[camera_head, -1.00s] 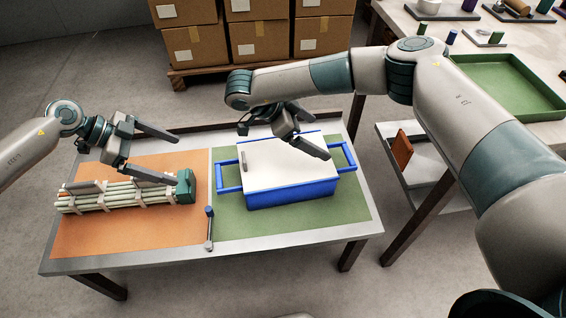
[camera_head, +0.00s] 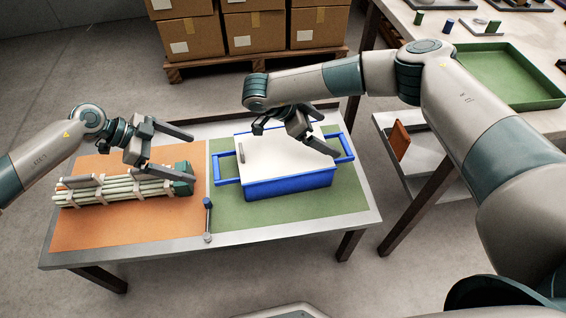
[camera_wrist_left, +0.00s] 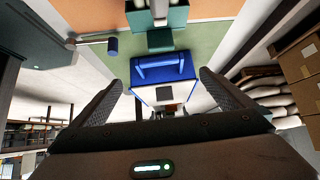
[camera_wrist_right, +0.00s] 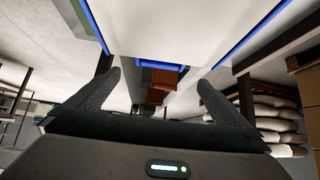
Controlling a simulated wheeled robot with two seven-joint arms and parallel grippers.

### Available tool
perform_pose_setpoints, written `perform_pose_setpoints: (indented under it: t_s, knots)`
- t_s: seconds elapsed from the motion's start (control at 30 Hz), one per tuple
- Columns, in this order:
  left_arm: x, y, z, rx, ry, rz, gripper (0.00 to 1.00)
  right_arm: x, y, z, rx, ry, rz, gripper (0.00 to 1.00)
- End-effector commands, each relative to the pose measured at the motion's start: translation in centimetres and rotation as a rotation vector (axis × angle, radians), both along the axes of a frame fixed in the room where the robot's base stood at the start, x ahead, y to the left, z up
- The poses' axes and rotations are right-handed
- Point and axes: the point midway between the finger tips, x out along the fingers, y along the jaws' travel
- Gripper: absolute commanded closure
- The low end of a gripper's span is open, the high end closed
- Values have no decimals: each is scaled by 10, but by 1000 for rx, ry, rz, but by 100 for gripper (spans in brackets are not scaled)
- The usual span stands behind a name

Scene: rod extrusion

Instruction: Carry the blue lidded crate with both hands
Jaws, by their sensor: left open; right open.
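The blue crate (camera_head: 290,188) with a white lid (camera_head: 270,158) stands on the green mat, on the right half of the table. It has a blue handle at its left end (camera_head: 227,168) and another at its right end (camera_head: 346,147). My right gripper (camera_head: 327,131) is open and empty above the lid, toward its right side; the lid fills the top of the right wrist view (camera_wrist_right: 170,30). My left gripper (camera_head: 191,150) is open and empty above the rod bundle, left of the crate. The crate also shows between its fingers in the left wrist view (camera_wrist_left: 163,93).
A bundle of pale green rods (camera_head: 110,192) with a teal end block (camera_head: 183,178) lies on the orange mat (camera_head: 120,225). A small blue-topped tool (camera_head: 208,220) lies between the mats. A table with a green tray (camera_head: 510,80) stands at the right. Cardboard boxes (camera_head: 255,35) are stacked behind.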

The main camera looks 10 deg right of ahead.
Motion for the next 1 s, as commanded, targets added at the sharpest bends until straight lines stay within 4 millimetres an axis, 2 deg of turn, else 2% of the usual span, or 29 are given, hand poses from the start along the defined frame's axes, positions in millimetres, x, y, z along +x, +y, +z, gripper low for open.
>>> perform_pose_setpoints:
  t_s: [0.3,0.6,0.8,1.0]
  knots:
    - [-1,-39,-38,-2,2,-2,0,-1,-38,-38,0,2,-2,0]
    - [-1,-70,-69,-1,1,-1,0,-1,-69,-69,0,1,-1,0]
    - [0,-81,-80,0,0,0,0,0,-81,-81,0,-1,-2,0]
    - [0,-83,-83,-1,0,0,0,0,-83,-83,0,1,-1,0]
